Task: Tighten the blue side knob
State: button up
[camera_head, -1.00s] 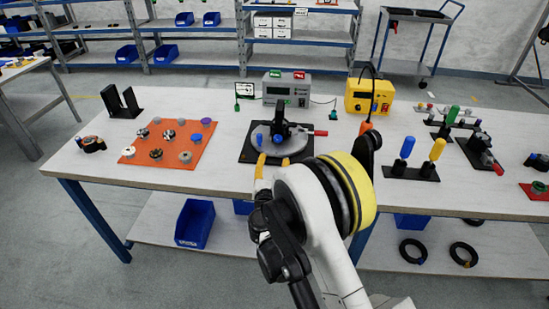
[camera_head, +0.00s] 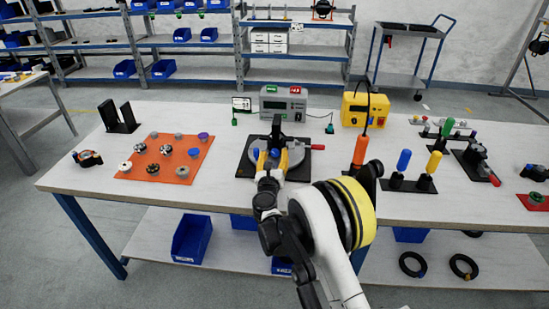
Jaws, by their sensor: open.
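A round grey fixture (camera_head: 306,160) with a black upright clamp stands on a black base plate (camera_head: 243,169) near the middle of the table. Small blue knobs show at its front, one blue knob (camera_head: 274,153) lying between the yellow fingertips of my gripper (camera_head: 273,157). The fingers are apart, one on each side of it. Whether they touch it is too small to tell. My gripper and arm hide the front of the fixture. A red-handled lever (camera_head: 318,147) sticks out at the fixture's right.
An orange mat (camera_head: 183,152) with several small knobs lies to the left. A grey meter box (camera_head: 283,104) and a yellow power unit (camera_head: 364,109) stand behind. Blue and yellow-handled tools (camera_head: 403,161) stand at the right. Bare table lies between mat and fixture.

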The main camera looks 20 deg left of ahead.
jog(key=shift+w, duration=0.15)
grip_shut()
jog(key=shift+m, duration=2.4)
grip_release()
